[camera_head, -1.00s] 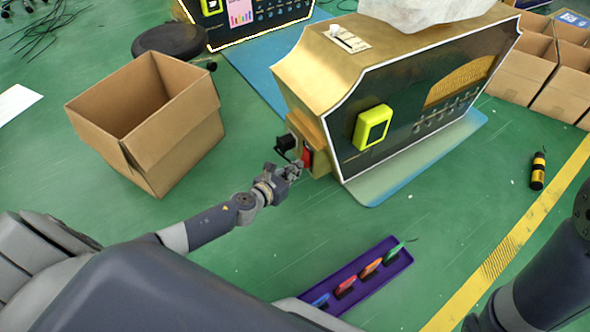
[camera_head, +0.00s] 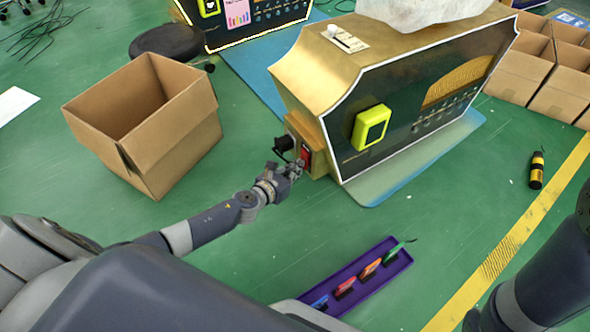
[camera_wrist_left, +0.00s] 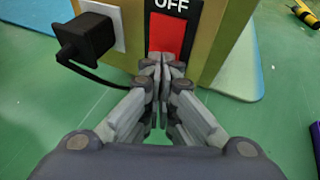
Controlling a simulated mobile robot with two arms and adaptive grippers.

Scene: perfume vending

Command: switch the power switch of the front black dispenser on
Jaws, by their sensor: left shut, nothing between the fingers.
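The front black dispenser (camera_head: 410,95) has gold sides and stands on a blue-green mat. Its red power switch (camera_head: 305,154) is on the gold box at its left end. In the left wrist view the red switch (camera_wrist_left: 167,33) sits below a black label reading OFF. My left gripper (camera_head: 297,168) is shut and empty. Its fingertips (camera_wrist_left: 155,62) are at the lower edge of the red switch and cover part of it; I cannot tell whether they touch it. My right gripper is not in view; only part of my right arm shows at the lower right.
A black plug (camera_wrist_left: 85,37) with a cable is beside the switch. An open cardboard box (camera_head: 150,130) stands left of the dispenser. A purple tray (camera_head: 345,280) with coloured items lies in front.

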